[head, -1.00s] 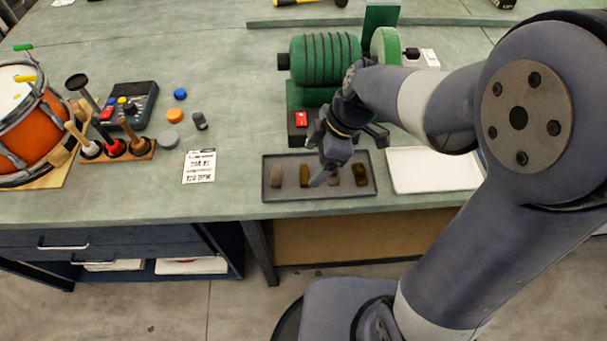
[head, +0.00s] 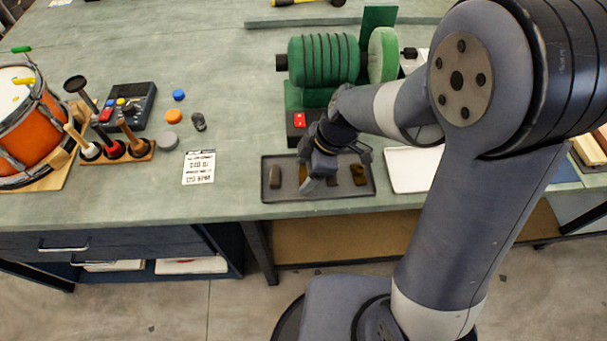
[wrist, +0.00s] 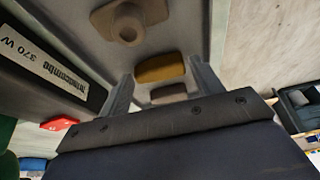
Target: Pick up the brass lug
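The brass lug (wrist: 160,67) is a golden block lying in a grey tray. In the wrist view it shows between the two fingers, apart from them as far as I can see. In the head view my gripper (head: 309,184) covers the second place from the left in the tray (head: 345,196), so the lug is mostly hidden there. My gripper is open, fingers pointing down low over the tray. Its fingers also show in the wrist view (wrist: 162,88).
A beige flanged piece (wrist: 130,22) is beside the brass lug. The green motor (head: 322,62) stands behind; a white tray (head: 408,170) is at right.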

